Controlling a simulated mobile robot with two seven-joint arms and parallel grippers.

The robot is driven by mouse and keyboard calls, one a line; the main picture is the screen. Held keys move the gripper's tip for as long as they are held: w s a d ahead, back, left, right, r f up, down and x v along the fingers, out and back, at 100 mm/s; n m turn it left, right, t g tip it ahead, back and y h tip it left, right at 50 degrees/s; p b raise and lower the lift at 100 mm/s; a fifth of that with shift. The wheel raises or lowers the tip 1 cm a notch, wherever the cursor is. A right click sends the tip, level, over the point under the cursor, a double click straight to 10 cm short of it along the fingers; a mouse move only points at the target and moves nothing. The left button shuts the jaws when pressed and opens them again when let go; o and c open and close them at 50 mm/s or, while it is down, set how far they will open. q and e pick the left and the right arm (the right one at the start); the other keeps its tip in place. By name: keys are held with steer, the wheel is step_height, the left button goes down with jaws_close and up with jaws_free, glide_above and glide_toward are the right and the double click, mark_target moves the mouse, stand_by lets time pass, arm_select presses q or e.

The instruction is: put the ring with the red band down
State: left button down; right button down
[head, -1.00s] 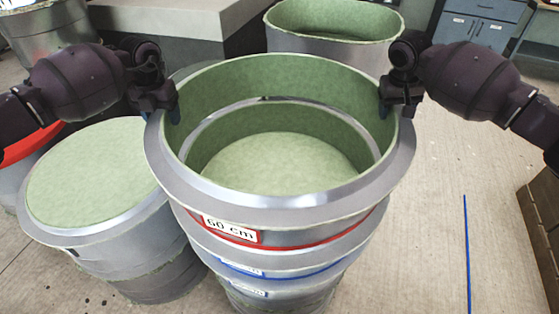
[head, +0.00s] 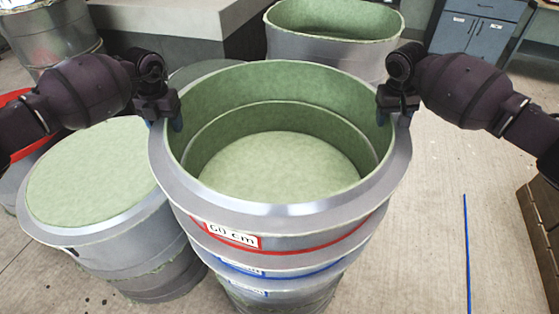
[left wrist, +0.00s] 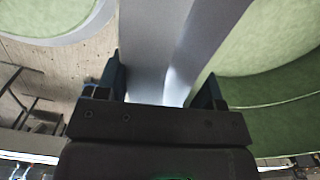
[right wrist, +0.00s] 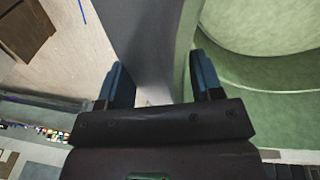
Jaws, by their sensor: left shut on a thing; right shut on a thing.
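The ring with the red band (head: 280,209) is a large grey ring with a green inside, a wide flange and a "60 cm" label at its front. It sits level on top of a stack of blue-banded rings (head: 285,271); inside, only a thin seam shows between it and the ring below. I cannot tell whether it bears its full weight there. My left gripper (head: 166,121) is shut on its left rim, and the wall shows between the fingers in the left wrist view (left wrist: 163,85). My right gripper (head: 396,110) is shut on its right rim, also in the right wrist view (right wrist: 162,84).
A green-topped mould (head: 90,180) stands close on the left, with a red-edged one (head: 40,146) behind it. An open green-lined mould (head: 335,50) stands behind the stack. A brown crate (head: 541,215) is at the right edge. The floor between, with a blue line (head: 467,250), is clear.

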arm_select(q)
steer(key=shift+w+a+f, duration=0.1)
steer(key=shift+a+f, duration=0.05)
steer(key=shift+f, duration=0.3)
arm_select(e)
steer(key=shift+d+f, duration=0.1)
steer(key=shift+f, duration=0.4)
arm_select(q)
steer(key=c, duration=0.7)
jaws_free()
steer(key=shift+f, duration=0.2)
arm_select(e)
steer(key=c, duration=0.7)
jaws_free()
steer(key=shift+f, duration=0.2)
arm_select(q)
steer(key=o, duration=0.5)
steer(key=shift+s+r, duration=0.1)
steer(key=shift+s, duration=0.1)
steer(key=shift+c, duration=0.2)
arm_select(e)
steer(key=o, duration=0.4)
steer(key=shift+s+r, duration=0.1)
